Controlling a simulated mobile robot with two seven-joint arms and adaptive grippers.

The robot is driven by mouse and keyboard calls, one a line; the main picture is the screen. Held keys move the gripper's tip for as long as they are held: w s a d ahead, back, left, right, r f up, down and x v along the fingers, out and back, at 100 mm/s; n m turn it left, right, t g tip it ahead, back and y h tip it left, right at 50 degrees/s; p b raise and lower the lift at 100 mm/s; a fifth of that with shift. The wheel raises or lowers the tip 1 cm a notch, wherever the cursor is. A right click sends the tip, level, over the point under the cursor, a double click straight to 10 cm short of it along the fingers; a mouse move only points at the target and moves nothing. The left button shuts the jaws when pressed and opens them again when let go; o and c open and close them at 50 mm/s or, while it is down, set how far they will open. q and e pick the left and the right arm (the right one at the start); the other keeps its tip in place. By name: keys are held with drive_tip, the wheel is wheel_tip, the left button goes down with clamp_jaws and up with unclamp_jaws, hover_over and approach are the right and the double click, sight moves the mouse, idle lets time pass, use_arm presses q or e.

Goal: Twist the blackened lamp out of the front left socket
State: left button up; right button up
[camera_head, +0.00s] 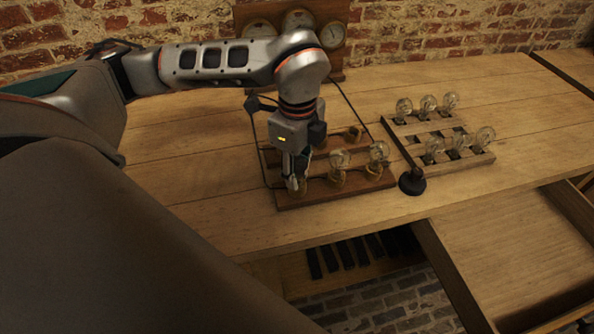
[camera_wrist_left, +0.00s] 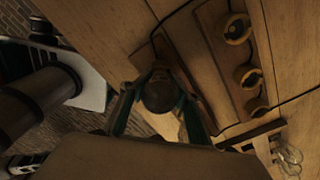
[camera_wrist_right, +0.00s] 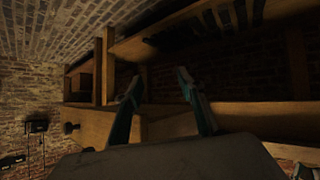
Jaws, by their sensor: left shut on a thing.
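The blackened lamp (camera_wrist_left: 160,92) is a dark round bulb between my left gripper's fingers in the left wrist view. My left gripper (camera_head: 293,183) points down over the front left socket of the wooden socket board (camera_head: 318,196) and is shut on that lamp. The fingers hide most of the socket, so I cannot tell whether the lamp's base is still seated. Two clear lamps stand in the front row, the middle one (camera_head: 339,160) and the right one (camera_head: 378,151). My right gripper (camera_wrist_right: 157,80) is open and empty, away from the board.
A lamp rack (camera_head: 474,161) with several clear lamps stands to the right. A black knob-like object (camera_head: 412,181) sits between rack and board. Brass sockets (camera_wrist_left: 247,75) on the back strip look empty. Gauges (camera_head: 331,33) stand behind. An open drawer (camera_head: 510,240) juts out at front right.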

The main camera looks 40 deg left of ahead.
use_arm(q)
drive_tip(key=shift+n, duration=0.9)
use_arm(e)
drive_tip(key=shift+s+f, duration=0.2)
drive_tip(key=shift+s, duration=0.3)
use_arm(q)
drive_tip(key=n, duration=0.3)
drive_tip(key=shift+n, duration=1.1)
use_arm(e)
drive_tip(key=shift+w+r, duration=0.6)
drive_tip(key=shift+w, duration=0.05)
use_arm(q)
drive_tip(key=shift+r+p, duration=0.15)
drive_tip(key=shift+p, duration=0.2)
use_arm(e)
drive_tip(key=shift+r, duration=0.15)
use_arm(q)
drive_tip(key=shift+r, duration=0.35)
use_arm(e)
drive_tip(key=shift+s+r, duration=0.15)
drive_tip(key=shift+s, duration=0.15)
use_arm(q)
drive_tip(key=shift+r+p, duration=0.25)
drive_tip(key=shift+p, duration=0.15)
use_arm(e)
drive_tip(key=shift+r, duration=0.2)
